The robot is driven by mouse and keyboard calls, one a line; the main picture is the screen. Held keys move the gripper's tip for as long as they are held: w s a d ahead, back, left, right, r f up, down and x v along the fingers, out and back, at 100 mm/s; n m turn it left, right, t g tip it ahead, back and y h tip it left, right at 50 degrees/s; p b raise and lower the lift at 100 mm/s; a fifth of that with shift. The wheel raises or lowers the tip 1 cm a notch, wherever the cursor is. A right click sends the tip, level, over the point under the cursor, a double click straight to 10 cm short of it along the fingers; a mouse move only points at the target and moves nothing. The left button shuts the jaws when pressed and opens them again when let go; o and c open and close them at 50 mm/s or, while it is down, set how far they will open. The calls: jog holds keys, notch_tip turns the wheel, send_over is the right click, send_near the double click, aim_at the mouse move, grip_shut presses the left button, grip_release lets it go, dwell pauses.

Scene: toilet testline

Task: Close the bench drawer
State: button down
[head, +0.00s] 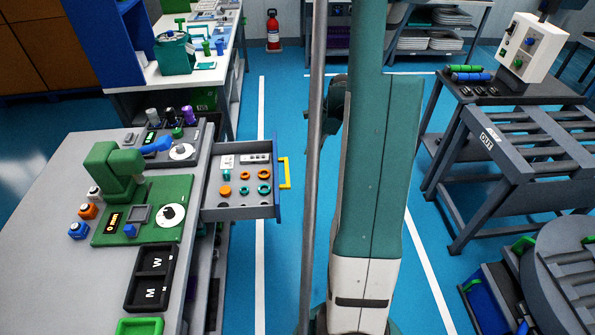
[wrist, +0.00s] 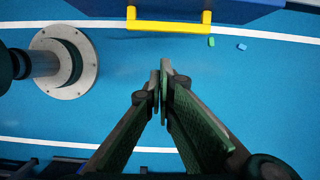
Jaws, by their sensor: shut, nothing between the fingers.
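The bench drawer (head: 240,212) is pulled out from the right side of the grey bench (head: 60,215). It holds orange and teal rings and small parts. Its blue front carries a yellow handle (head: 286,172). In the wrist view the handle (wrist: 168,26) and the blue drawer front (wrist: 235,10) show at the top edge. My gripper (wrist: 162,75) has its fingers together and empty, pointing at the handle with blue floor visible between them. It does not touch the handle in that view. In the head view my arm stands right of the drawer, and the fingertips cannot be made out.
A grey slatted table (head: 525,150) stands right of my arm. Blue floor (head: 275,270) is clear beside the bench. A round flange (wrist: 65,60) lies left in the wrist view.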

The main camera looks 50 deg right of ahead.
jog(key=shift+s+d+f, duration=0.15)
jog(key=shift+d+f, duration=0.05)
jog(key=shift+f, duration=0.15)
jog(key=w+a+f+b, duration=0.1)
jog(key=w+a+f, duration=0.1)
jog(key=f, duration=0.3)
jog(key=w+a+f+b, duration=0.2)
jog(key=a+f, duration=0.1)
jog(key=f, duration=0.2)
jog(key=shift+w, duration=0.4)
dwell(0.6)
